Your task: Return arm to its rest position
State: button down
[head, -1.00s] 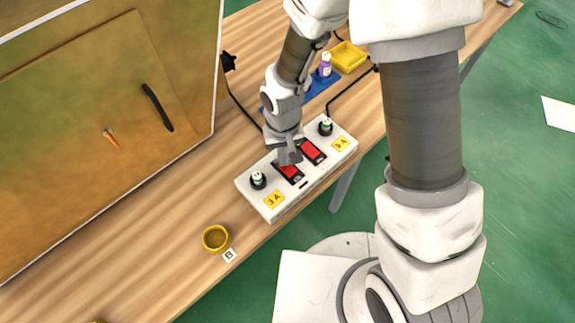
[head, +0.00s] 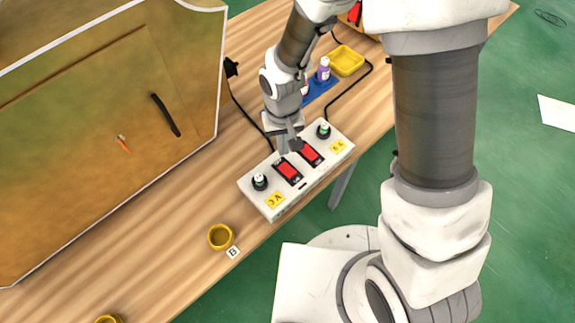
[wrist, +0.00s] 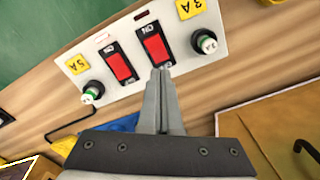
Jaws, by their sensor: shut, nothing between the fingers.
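My gripper (head: 291,147) is shut and empty, above the white switch box (head: 263,202) on the wooden table. In the wrist view my gripper's closed fingers (wrist: 163,72) point toward the box's edge. The box (wrist: 190,64) carries two red rocker switches, one nearer the 3A label (head: 288,172) and one nearer the other yellow label (head: 312,154). My fingers partly overlap the box in the head view, and I cannot tell whether they touch it. My arm reaches over the table from the upper right.
A tall brown cabinet (head: 90,150) stands at the left. A purple bottle (head: 323,72) is on a blue mat (head: 322,90), beside a yellow tray (head: 346,60). A yellow cup (head: 220,237) sits near the front edge by a B tag (head: 233,252). Black cables run behind the box.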

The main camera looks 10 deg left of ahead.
dwell(0.4)
jog(key=w+d+r+m+t, duration=0.1)
jog(key=d+r+t, duration=0.1)
jog(key=d+r, duration=0.55)
jog(key=w+d+r+m+t, duration=0.1)
jog(key=d+r, duration=0.3)
jog(key=r, duration=0.7)
jog(key=s+d+r+m+t, duration=0.2)
jog(key=s+d+r, duration=0.6)
jog(key=s+r, duration=0.2)
jog(key=shift+d+r+t, duration=0.3)
jog(key=shift+r, duration=0.05)
jog(key=shift+s+a, duration=0.1)
jog(key=shift+a, duration=0.05)
